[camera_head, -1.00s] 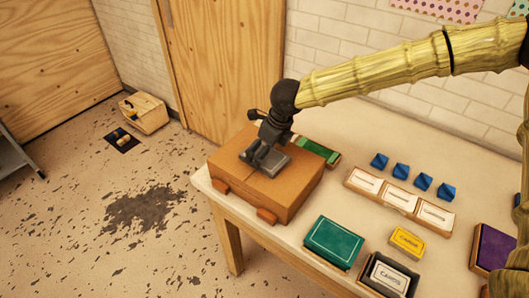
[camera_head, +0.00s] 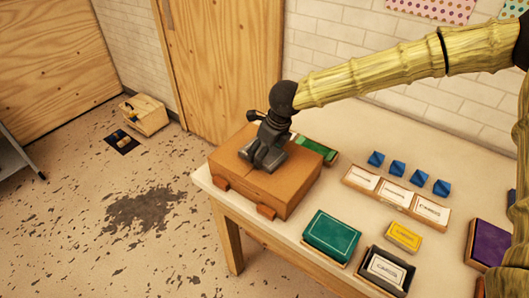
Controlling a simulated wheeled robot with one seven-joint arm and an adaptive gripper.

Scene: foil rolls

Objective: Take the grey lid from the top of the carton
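The brown carton (camera_head: 285,196) stands on the near left corner of the table. My gripper (camera_head: 262,163) points down over the middle of its top, with its dark fingers low, at or very near the top surface. The grey lid cannot be told apart from the dark grey fingers, which cover the place where it showed before. Whether the fingers touch or hold it is not clear. The gap between the fingertips is too small and dark to read.
A green box (camera_head: 316,150) lies just behind the carton. To the right are blue pieces (camera_head: 398,170), a row of white-labelled boxes (camera_head: 396,196), a teal box (camera_head: 331,236), a yellow box (camera_head: 404,235) and a black-rimmed box (camera_head: 386,270). Bare tabletop lies between.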

